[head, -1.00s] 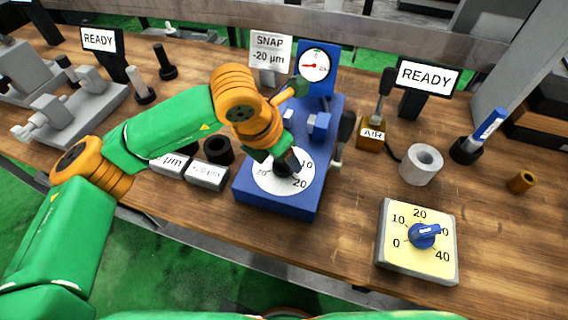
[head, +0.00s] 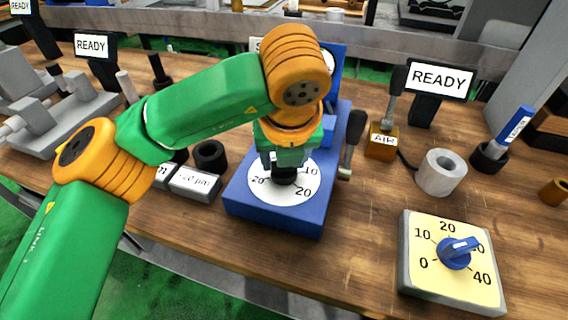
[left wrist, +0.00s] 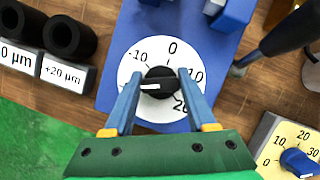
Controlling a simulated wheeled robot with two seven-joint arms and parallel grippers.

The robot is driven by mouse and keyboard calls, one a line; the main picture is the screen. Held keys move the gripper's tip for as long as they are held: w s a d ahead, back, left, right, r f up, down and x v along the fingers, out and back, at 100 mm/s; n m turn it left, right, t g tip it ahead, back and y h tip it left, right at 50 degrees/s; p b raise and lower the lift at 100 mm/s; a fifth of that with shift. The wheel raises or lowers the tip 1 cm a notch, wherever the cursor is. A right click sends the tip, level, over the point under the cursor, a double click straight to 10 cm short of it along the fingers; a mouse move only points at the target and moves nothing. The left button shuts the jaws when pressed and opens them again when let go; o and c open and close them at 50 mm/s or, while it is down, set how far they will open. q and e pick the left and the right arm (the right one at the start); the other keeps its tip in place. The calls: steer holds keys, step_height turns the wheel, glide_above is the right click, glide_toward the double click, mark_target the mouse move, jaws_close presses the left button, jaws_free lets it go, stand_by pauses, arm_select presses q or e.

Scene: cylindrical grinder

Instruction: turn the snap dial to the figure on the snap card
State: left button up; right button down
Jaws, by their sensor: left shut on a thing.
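The snap dial is a white round face (head: 262,190) on a blue gauge block, with a black knob (left wrist: 160,80) at its middle. My left gripper (left wrist: 161,74) is over the dial, its two fingers shut on the knob from both sides. In the left wrist view the knob's white mark lies to the left, below the -10 figure; the left finger hides the scale there. The figures 0, 10 and 20 run from top to lower right. The snap card (head: 256,44) is almost wholly hidden behind my left arm in the head view. My right gripper is not in view.
A yellow dial plate (head: 420,278) with a blue knob is at the front right. A black lever (head: 353,132) stands close right of the dial. Labelled grey blocks (head: 196,184) with black rings are on its left. A READY sign (head: 440,79) stands behind right.

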arm_select(q)
steer(key=shift+n+y, duration=0.3)
steer(key=shift+n, duration=0.4)
steer(key=o, duration=1.3)
steer(key=shift+o, duration=0.2)
steer(key=shift+s+r, duration=0.1)
steer(key=v, duration=0.6)
steer(key=shift+s+r, duration=0.2)
steer(key=shift+r, duration=0.2)
steer(key=shift+d, duration=0.1)
